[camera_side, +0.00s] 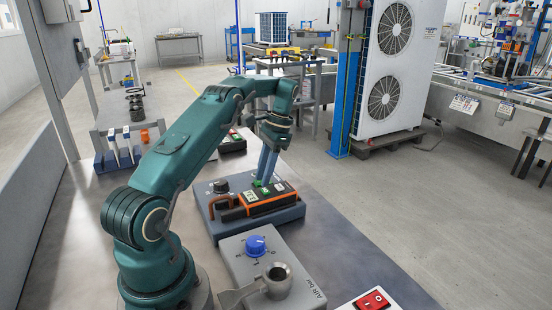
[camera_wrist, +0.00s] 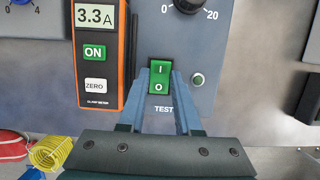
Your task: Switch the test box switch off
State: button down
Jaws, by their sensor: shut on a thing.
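The grey-blue test box (camera_side: 285,217) lies on the bench in the side view, and its face (camera_wrist: 225,30) fills the middle of the wrist view. Its green rocker switch (camera_wrist: 159,80) is marked I at the top and O at the bottom, above the word TEST. My gripper (camera_wrist: 160,68) has its blue-grey fingers at the two sides of the switch, shut on it. In the side view my gripper (camera_side: 265,182) points down onto the box. Which end of the rocker is pressed in is hard to tell.
An orange clamp meter (camera_wrist: 100,50) reading 3.3 A lies on the box, close left of the fingers. A black knob (camera_wrist: 190,3) and a small round green lamp (camera_wrist: 197,80) are nearby. A blue-knob box (camera_side: 256,245) and a red switch (camera_side: 372,300) stand in front.

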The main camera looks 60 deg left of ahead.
jog(key=c, duration=0.9)
grip_release()
jog(key=shift+r, duration=1.95)
jog(key=shift+s+r, duration=0.1)
jog(key=shift+r, duration=0.1)
jog(key=s+a+r, duration=0.1)
jog(key=s+r, duration=0.1)
jog(key=s, duration=0.1)
jog(key=s+a+r, duration=0.1)
jog(key=s+r, duration=0.1)
jog(key=s, duration=0.2)
jog(key=s+a+r, duration=0.2)
jog(key=s, duration=0.1)
jog(key=shift+s+a+r, duration=0.1)
jog(key=shift+s+r, duration=0.25)
jog(key=shift+r, duration=0.05)
